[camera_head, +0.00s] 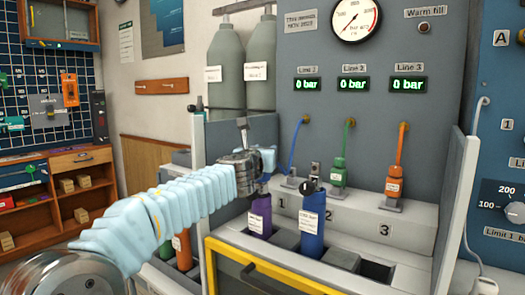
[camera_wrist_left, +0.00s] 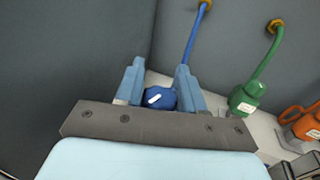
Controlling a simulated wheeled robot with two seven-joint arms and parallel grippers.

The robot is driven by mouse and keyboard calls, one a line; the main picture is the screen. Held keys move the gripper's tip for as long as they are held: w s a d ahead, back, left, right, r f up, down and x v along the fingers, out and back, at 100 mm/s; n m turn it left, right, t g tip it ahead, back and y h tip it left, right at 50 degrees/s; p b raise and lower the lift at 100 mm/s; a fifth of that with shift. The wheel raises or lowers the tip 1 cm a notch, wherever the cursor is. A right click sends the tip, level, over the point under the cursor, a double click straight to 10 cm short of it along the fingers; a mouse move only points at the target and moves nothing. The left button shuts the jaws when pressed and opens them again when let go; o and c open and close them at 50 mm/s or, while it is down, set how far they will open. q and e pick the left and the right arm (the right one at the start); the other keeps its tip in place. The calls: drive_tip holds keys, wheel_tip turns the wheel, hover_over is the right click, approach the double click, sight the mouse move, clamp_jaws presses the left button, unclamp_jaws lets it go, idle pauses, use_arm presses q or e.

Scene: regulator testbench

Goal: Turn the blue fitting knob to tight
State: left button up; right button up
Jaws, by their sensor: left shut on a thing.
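The blue fitting knob (camera_wrist_left: 159,99) sits between the two blue fingers of my left gripper (camera_wrist_left: 160,86) in the left wrist view. The gripper is shut on it. A short white mark on the knob's top lies slanted. A blue hose (camera_wrist_left: 197,30) rises behind it to an orange port on the grey panel. In the head view my left gripper (camera_head: 268,158) is at station 1, at the lower end of the blue hose (camera_head: 297,145), and hides the knob. My right gripper is not in view.
A green fitting (camera_head: 339,173) and an orange fitting (camera_head: 394,183) stand to the right. Purple (camera_head: 260,214) and blue (camera_head: 312,222) cylinders stand in the front rack. A yellow-framed edge (camera_head: 245,258) lies in front. Line displays (camera_head: 352,84) read 0 bar.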

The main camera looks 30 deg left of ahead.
use_arm(q)
drive_tip(key=m+h, duration=0.1)
drive_tip(key=h, duration=0.1)
drive_tip(key=shift+m+t+h+p, duration=0.3)
drive_tip(key=shift+m+h+p, duration=0.1)
drive_tip(key=shift+d+r+m+h, duration=0.1)
drive_tip(key=shift+d+m+h, duration=0.1)
drive_tip(key=shift+m+h, duration=0.15)
drive_tip(key=m+h+p, duration=0.1)
drive_tip(key=m+h, duration=0.1)
drive_tip(key=h, duration=0.2)
drive_tip(key=shift+d+m+h+p, duration=0.1)
drive_tip(key=shift+m+h+p, duration=0.15)
drive_tip(key=shift+m+p, duration=0.15)
drive_tip(key=shift+d+m+g+h+p, duration=0.2)
drive_tip(key=shift+m+g+h, duration=0.25)
drive_tip(key=shift+m+h, duration=0.5)
drive_tip(key=shift+d+m+g+h+p, duration=0.2)
drive_tip(key=shift+m+g+h, duration=0.3)
drive_tip(key=shift+h, duration=1.05)
drive_tip(key=o, duration=1)
drive_tip(key=shift+c, duration=0.2)
